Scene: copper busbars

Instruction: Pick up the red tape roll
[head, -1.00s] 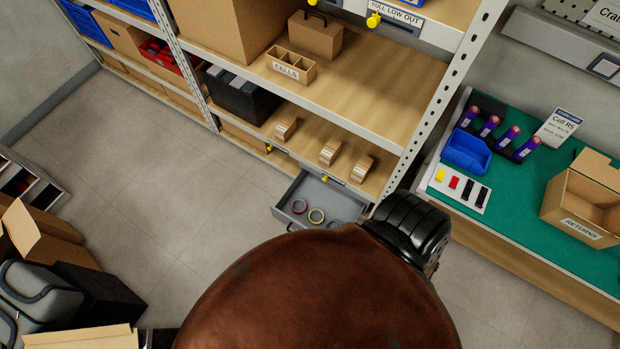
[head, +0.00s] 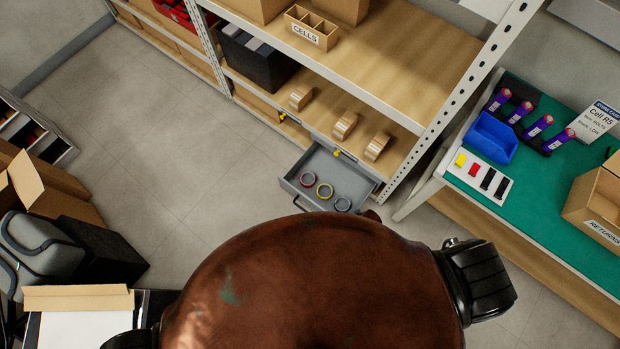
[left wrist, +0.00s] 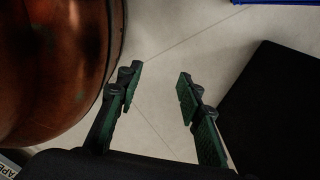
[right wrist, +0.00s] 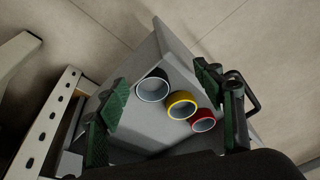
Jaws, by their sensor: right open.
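The red tape roll (head: 301,181) lies in the open grey drawer (head: 368,183) under the shelf, beside a yellow roll (head: 324,197) and a grey roll (head: 342,210). In the right wrist view the red roll (right wrist: 204,112) is at the right end of the row, close to the right finger. My right gripper (right wrist: 162,85) is open and empty, its fingers on either side of the row in the picture. My left gripper (left wrist: 160,77) is open and empty over the floor, away from the drawer. Both grippers' fingers are hidden in the head view.
Several tan tape rolls (head: 345,124) stand on the low shelf above the drawer. A white perforated shelf post (head: 440,125) rises right of it. A green-topped bench (head: 485,207) is at the right. Open boxes (head: 45,190) and a black case stand at the left.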

